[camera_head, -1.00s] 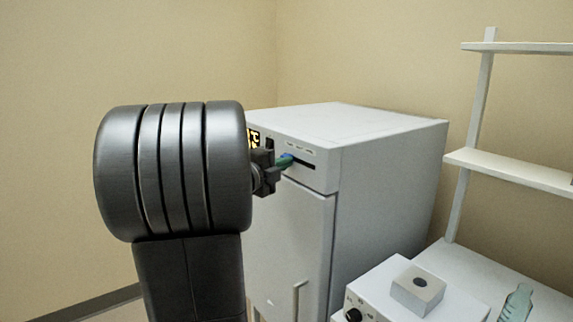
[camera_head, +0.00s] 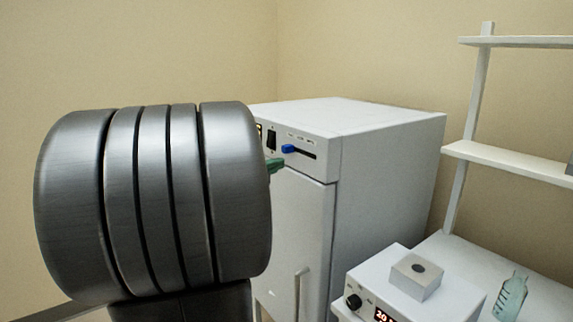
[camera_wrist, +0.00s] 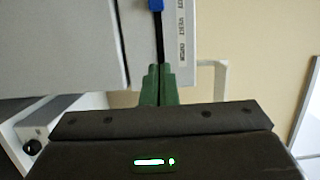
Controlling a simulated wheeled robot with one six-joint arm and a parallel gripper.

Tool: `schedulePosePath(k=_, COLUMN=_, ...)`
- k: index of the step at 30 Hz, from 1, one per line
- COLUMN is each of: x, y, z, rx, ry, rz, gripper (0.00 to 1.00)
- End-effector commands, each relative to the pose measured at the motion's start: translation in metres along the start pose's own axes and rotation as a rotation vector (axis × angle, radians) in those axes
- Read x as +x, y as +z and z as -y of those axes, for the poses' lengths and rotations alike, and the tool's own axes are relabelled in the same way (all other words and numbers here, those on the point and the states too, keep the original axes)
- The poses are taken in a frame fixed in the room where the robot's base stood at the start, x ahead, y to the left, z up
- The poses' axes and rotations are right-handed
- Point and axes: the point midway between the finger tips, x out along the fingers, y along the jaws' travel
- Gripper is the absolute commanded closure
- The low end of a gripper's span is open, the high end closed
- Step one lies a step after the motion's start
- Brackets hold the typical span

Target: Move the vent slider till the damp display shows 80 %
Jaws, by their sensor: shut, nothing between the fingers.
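The blue vent slider (camera_head: 288,148) sits at the left part of its dark slot on the upper front of a white cabinet. In the wrist view the slider (camera_wrist: 156,5) is at the top edge, with the dark slot (camera_wrist: 160,42) running down from it. My gripper (camera_wrist: 159,72) has its green fingers closed together, apart from the slider and near the other end of the slot. In the head view the green fingertips (camera_head: 275,165) show just below and left of the slider. Only a sliver of the lit display (camera_head: 259,128) shows; my arm hides the rest, so I cannot read it.
The white cabinet (camera_head: 385,165) has a door handle (camera_head: 299,290) below. A smaller device (camera_head: 358,285) with a black knob and red display stands right of it, carrying a grey block (camera_head: 416,276).

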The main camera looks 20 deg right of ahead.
Motion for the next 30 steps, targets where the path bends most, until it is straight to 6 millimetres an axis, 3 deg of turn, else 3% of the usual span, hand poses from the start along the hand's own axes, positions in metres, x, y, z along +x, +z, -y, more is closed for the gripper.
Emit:
schedulePosePath(k=6, x=-0.022, y=0.001, z=0.000, rx=0.000, ry=-0.001, rz=0.002, gripper=1.00)
schedulePosePath(k=11, x=-0.021, y=0.011, z=0.008, rx=-0.036, ry=-0.053, rz=0.054, gripper=1.00)
schedulePosePath(k=16, x=-0.014, y=0.050, z=0.031, rx=-0.178, ry=-0.221, rz=0.246, gripper=1.00)
schedulePosePath(k=21, x=-0.022, y=0.101, z=0.045, rx=-0.403, ry=-0.393, rz=0.483, gripper=1.00)
schedulePosePath(k=26, x=-0.037, y=0.143, z=0.038, rx=-0.658, ry=-0.513, rz=0.685, gripper=1.00)
schedulePosePath(k=30, x=-0.049, y=0.171, z=0.018, rx=-0.911, ry=-0.581, rz=0.837, gripper=1.00)
